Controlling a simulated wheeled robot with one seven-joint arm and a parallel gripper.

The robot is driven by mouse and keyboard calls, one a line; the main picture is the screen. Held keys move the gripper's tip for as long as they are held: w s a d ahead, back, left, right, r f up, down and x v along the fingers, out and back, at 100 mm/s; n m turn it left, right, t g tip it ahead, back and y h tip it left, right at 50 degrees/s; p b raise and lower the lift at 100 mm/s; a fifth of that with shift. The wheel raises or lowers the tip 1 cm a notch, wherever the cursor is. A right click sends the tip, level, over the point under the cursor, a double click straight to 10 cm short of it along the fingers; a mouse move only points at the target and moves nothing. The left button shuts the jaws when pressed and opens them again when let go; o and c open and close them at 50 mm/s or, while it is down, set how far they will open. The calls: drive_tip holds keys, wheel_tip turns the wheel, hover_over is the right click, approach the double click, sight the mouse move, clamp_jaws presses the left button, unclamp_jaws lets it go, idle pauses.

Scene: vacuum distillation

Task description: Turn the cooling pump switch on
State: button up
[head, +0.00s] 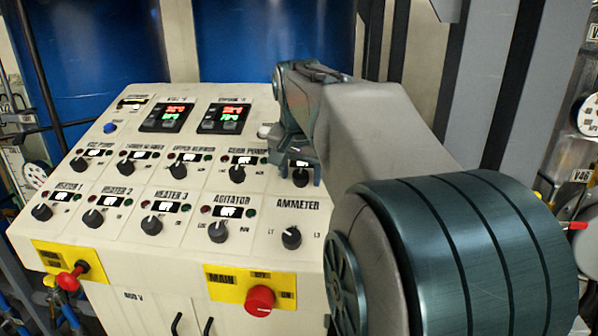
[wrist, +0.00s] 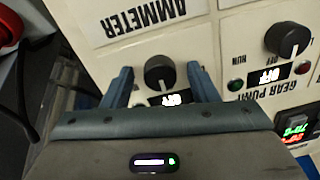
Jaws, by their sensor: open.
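The rightmost black knob of the upper switch row (head: 300,177) sits beside the gear pump switch; its label is hidden by my gripper, so I cannot read the name cooling pump. My gripper (head: 297,166) is over this switch with its fingers pointing at the panel. In the wrist view, which is upside down, the same knob (wrist: 160,73) lies between the two blue fingers of my gripper (wrist: 160,70), with a visible gap on each side. A lit display (wrist: 170,99), partly hidden by my gripper, appears to read OFF.
The gear pump knob (head: 240,172) is to the left, and the ammeter knob (head: 291,237) is below. Two lit temperature controllers (head: 223,118) stand above. A red main switch (head: 260,300) on a yellow plate and a red emergency knob (head: 69,280) are lower on the panel.

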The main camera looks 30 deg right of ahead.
drive_tip(key=shift+c, duration=0.3)
drive_tip(key=c, duration=0.9)
drive_tip(key=shift+m, duration=0.4)
drive_tip(key=m+b, duration=0.1)
drive_tip(key=m, duration=0.4)
drive_tip(key=m+b, duration=0.1)
drive_tip(key=m, duration=0.5)
drive_tip(key=shift+h+b, duration=0.3)
drive_tip(key=o, duration=1)
drive_tip(key=shift+c, duration=0.2)
